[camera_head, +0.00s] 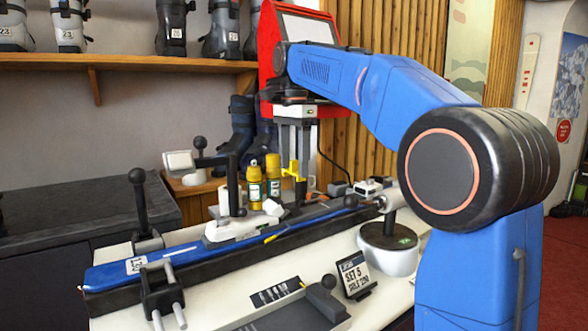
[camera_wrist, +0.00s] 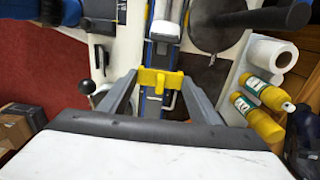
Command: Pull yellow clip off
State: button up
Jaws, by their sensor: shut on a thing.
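The yellow clip (camera_head: 293,173) is between the fingers of my gripper (camera_head: 296,160), over the blue ski (camera_head: 200,252) on the bench. In the wrist view my gripper (camera_wrist: 159,82) points down, its two grey fingers closed on either side of the yellow clip (camera_wrist: 160,77). The grey and white binding parts (camera_wrist: 165,30) on the ski lie in line with the clip. The clip's lower end is partly hidden, so I cannot tell whether it touches the binding below.
Yellow bottles (camera_head: 254,192) stand close behind the ski, with a white paper roll (camera_wrist: 270,52) beside them in the wrist view. A round dark-topped stand (camera_head: 388,238) is at the right. A "SET 5" sign (camera_head: 355,274) and a grey tray (camera_head: 290,315) are in front.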

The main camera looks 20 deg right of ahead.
jog(key=shift+r, duration=2.2)
